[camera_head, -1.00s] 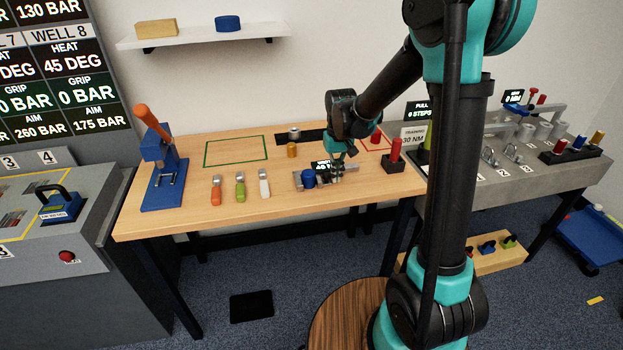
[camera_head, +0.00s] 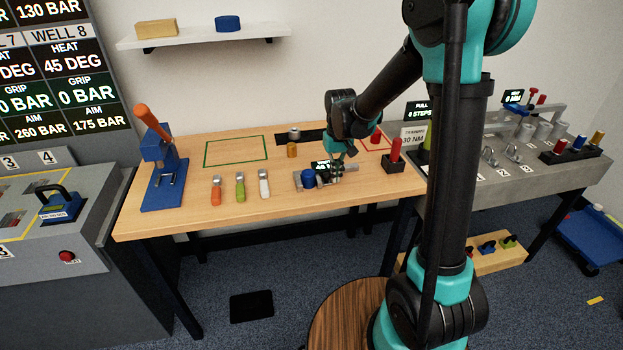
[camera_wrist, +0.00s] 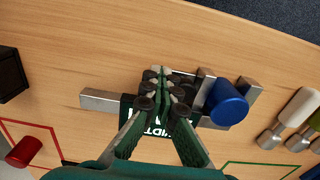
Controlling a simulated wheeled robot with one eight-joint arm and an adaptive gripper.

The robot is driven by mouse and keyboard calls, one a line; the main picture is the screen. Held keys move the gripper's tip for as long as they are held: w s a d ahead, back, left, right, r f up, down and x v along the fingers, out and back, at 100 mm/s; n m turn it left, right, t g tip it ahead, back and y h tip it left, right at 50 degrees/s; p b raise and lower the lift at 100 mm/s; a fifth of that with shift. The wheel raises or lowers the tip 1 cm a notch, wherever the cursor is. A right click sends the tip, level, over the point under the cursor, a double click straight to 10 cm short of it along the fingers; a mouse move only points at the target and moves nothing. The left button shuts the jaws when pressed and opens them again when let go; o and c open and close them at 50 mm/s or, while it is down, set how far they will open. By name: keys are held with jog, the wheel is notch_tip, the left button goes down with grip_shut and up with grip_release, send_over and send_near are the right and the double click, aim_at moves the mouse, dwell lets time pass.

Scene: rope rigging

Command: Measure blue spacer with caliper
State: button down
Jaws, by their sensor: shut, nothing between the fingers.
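The blue spacer (camera_head: 308,179) stands on the wooden table at the left end of the caliper (camera_head: 350,168). In the wrist view the spacer (camera_wrist: 228,104) sits between the grey jaws of the caliper (camera_wrist: 98,101), at the jaws' open side. I cannot tell whether both jaws touch it. My gripper (camera_head: 336,176) is low over the caliper, beside the spacer. In the wrist view its fingertips (camera_wrist: 160,76) are together and empty at the sliding part, next to the near jaw. My fingers partly hide the caliper's display.
Orange, green and white-handled tools (camera_head: 240,186) lie left of the caliper. A blue press (camera_head: 160,175) with an orange lever stands at the table's left. A black block with a red peg (camera_head: 395,157) is to the right. The table's front strip is clear.

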jog(key=shift+w+d, duration=0.15)
jog(key=shift+d, duration=0.35)
jog(key=shift+r, duration=0.1)
notch_tip(320, 180, up, 7)
dwell(0.7)
jog(key=s+d+f+m+t, duration=0.1)
jog(key=s+d+f+t, duration=0.1)
jog(key=s+d+f, duration=0.2)
jog(key=s+d+f+m+t, duration=0.2)
jog(key=s+d+f, duration=0.2)
jog(key=s+d, duration=0.7)
jog(key=s, duration=0.5)
jog(key=shift+s+f, duration=0.15)
